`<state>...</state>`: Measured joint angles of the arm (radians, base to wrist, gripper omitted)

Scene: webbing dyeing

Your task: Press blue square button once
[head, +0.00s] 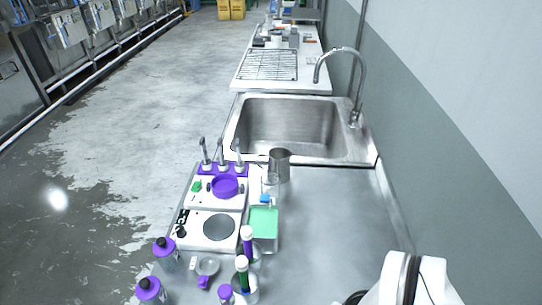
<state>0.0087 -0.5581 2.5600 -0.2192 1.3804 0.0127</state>
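A small blue patch (265,198) shows on a narrow white item beside the white device, just behind the green-topped container. It may be the blue square button, but it is too small to tell its shape or whether it is pressed. Part of my white arm (415,280) shows at the bottom right, well apart from the blue patch. My gripper's fingertips are not in view.
A white device with a purple ring (225,186), a plate device (219,229), a green-topped container (263,222) and a metal cup (279,165) crowd the counter's left. Purple-capped bottles (151,290) stand in front. The sink (290,125) lies behind. The counter's right (335,215) is clear.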

